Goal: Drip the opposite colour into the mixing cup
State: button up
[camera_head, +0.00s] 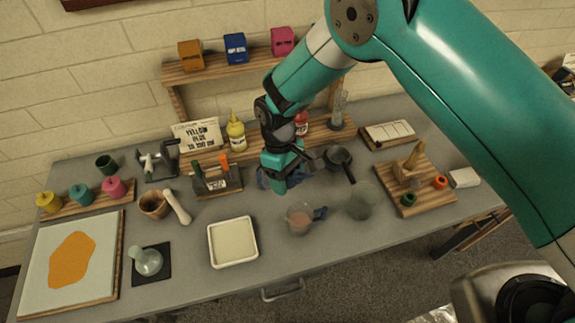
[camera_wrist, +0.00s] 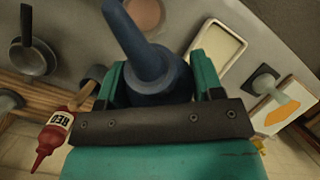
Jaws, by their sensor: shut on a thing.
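My gripper (camera_head: 281,183) is shut on a dark blue bottle (camera_wrist: 165,75) with a tapered nozzle. In the wrist view the nozzle points towards a cup (camera_wrist: 145,12) with brownish-pink contents, partly cut off by the frame's edge. In the head view the clear cup (camera_head: 300,217) stands on the table, in front and a little right of my gripper. The fingers hide much of the held bottle there. A yellow bottle (camera_head: 236,134) and a red bottle (camera_head: 302,123) stand on the rear shelf. A card (camera_head: 198,135) with partly legible lettering leans left of the yellow bottle.
A greenish clear vessel (camera_head: 362,200) stands right of the cup, with a dark pan (camera_head: 338,158) behind. A cream tray (camera_head: 233,243) lies left-front. A wooden board (camera_head: 430,200) with tools is at right. A mortar (camera_head: 154,204) and orange print (camera_head: 72,260) are at left.

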aim_at(289, 186)
jog(key=shift+d+b, duration=0.1)
jog(key=shift+b, duration=0.2)
